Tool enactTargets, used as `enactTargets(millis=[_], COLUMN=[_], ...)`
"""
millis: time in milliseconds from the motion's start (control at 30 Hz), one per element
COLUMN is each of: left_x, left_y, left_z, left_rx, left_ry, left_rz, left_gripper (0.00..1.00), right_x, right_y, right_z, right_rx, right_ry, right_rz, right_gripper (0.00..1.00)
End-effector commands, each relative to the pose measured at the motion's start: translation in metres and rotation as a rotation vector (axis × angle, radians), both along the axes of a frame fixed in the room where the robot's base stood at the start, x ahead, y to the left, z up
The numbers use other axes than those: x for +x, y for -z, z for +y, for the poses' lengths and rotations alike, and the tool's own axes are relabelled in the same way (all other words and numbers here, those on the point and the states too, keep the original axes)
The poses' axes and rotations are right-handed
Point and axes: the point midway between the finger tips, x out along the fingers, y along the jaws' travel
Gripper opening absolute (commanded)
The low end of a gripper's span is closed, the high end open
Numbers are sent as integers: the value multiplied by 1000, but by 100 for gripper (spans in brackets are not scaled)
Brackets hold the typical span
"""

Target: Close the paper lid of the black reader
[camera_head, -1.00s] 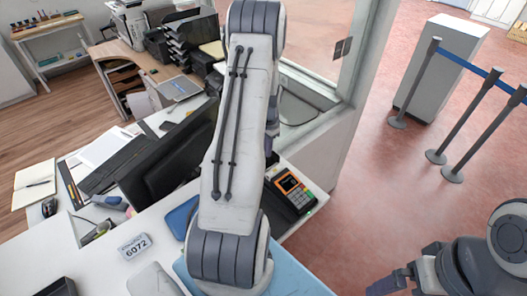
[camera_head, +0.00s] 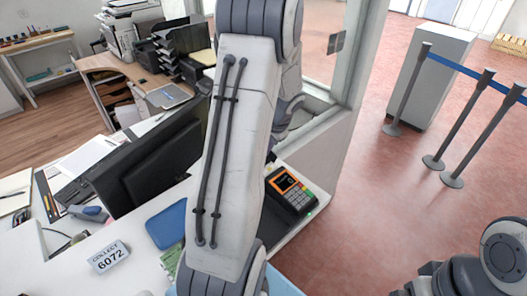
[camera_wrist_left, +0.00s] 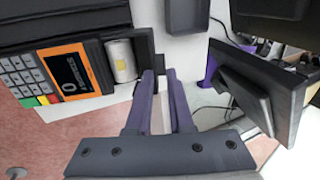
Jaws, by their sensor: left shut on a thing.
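The black reader (camera_head: 289,195), with an orange-framed screen and keypad, stands on the counter right of my left arm. In the left wrist view the reader (camera_wrist_left: 62,78) is at left, with a white paper roll (camera_wrist_left: 121,62) exposed at its end. The dark paper lid (camera_wrist_left: 145,45) stands open beside the roll. My left gripper (camera_wrist_left: 160,73) is at the lid, its purple fingers closed in on it; the exact contact is hard to see. In the head view my left arm hides that gripper. My right gripper (camera_head: 402,292) is mostly cut off at the bottom edge.
A number sign (camera_head: 109,257) and a blue pad (camera_head: 167,224) lie on the white counter. A window post rises behind the reader.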

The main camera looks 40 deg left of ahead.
Motion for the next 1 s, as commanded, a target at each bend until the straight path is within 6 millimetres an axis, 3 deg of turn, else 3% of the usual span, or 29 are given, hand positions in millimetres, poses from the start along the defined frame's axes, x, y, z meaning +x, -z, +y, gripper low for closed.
enactTargets(millis=[333,367,400,433,767,1000], left_x=[0,0,0,0,0,0], left_y=[-1,-1,-1,-1,-2,-32], left_z=[0,0,0,0,0,-11], left_rx=[1,1,1,1,1,4], left_ry=[0,0,0,0,0,1], left_rz=[0,0,0,0,-1,-6], left_gripper=[0,24,39,47,47,47], right_x=[0,0,0,0,0,0], right_y=[0,0,0,0,0,5], right_z=[0,0,0,0,0,0], right_rx=[0,0,0,0,0,0], right_ry=[0,0,0,0,0,-1], right_rz=[0,0,0,0,0,0], right_gripper=[100,100,100,100,100,100])
